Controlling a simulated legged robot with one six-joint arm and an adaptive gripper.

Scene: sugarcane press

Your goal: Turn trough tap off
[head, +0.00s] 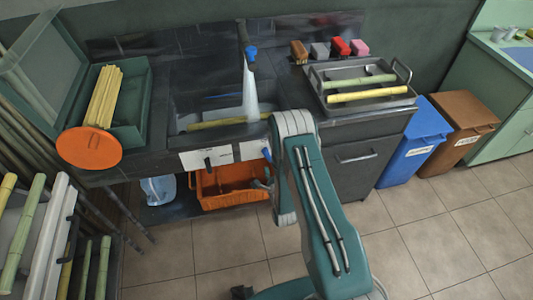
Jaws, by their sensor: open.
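The trough tap has a blue handle (251,53) and stands at the back of the dark trough (179,105). A pale white stream (249,92) runs down below the handle into the trough, so water appears to be flowing. My teal arm (322,215) rises from the bottom of the head view, with its bend in front of the trough's right front edge. The arm's visible parts are apart from the tap handle.
A cane stalk (218,123) lies across the trough. A metal tray (398,102) with cane stands right, near several coloured blocks. An orange disc (89,147) juts out left. An orange crate (234,190) sits below. Blue (413,140) and brown (458,133) bins stand right; floor in front is clear.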

